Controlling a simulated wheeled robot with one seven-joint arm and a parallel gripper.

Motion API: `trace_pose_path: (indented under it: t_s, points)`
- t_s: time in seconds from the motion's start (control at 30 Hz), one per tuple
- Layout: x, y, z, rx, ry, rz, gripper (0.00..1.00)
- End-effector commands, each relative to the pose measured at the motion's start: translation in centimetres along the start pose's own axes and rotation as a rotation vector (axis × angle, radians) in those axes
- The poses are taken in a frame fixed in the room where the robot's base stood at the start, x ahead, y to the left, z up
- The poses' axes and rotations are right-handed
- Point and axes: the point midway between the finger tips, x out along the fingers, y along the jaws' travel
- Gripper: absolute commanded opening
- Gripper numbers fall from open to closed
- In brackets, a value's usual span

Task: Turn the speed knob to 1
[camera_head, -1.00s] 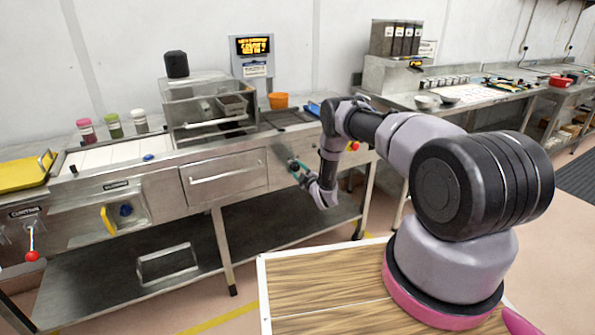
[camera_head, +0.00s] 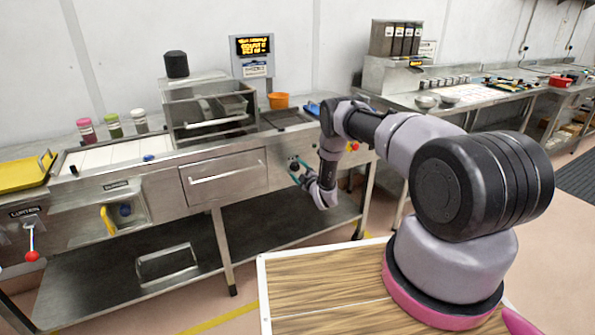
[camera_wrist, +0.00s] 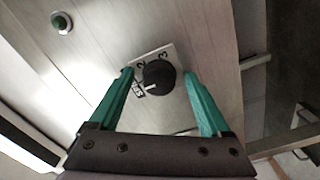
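The black round speed knob (camera_wrist: 158,76) is on the metal front panel in the wrist view. A pale plate behind it shows a 2 and a 3 at its upper edge and a dark label at its lower left. A white mark on the knob points to the lower left, toward that label. My gripper (camera_wrist: 158,72) has its two teal fingers apart, one on each side of the knob. I see gaps between the fingers and the knob. In the head view my gripper (camera_head: 297,172) is at the panel below the counter, where the arm partly hides the knob.
A lit screen (camera_head: 253,46) stands above the counter.

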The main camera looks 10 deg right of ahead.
Motion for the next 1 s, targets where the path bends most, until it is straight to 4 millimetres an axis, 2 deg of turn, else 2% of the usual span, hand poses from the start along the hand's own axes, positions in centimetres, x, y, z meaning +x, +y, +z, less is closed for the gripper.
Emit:
trace_pose_path:
  t_s: [0.17, 0.27, 0.7, 0.8, 1.0]
  points:
    - [-0.1, 0.0, 0.0, 0.001, -0.001, 0.001, 0.81]
    - [-0.8, 0.0, 0.1, 0.002, -0.003, 0.0, 0.81]
    - [-8.9, 0.0, 0.1, 0.002, -0.003, 0.0, 0.81]
    - [-10.1, 0.0, 0.1, 0.002, -0.002, 0.0, 0.81]
    - [-10.8, 0.0, 0.0, 0.001, 0.0, 0.0, 0.81]
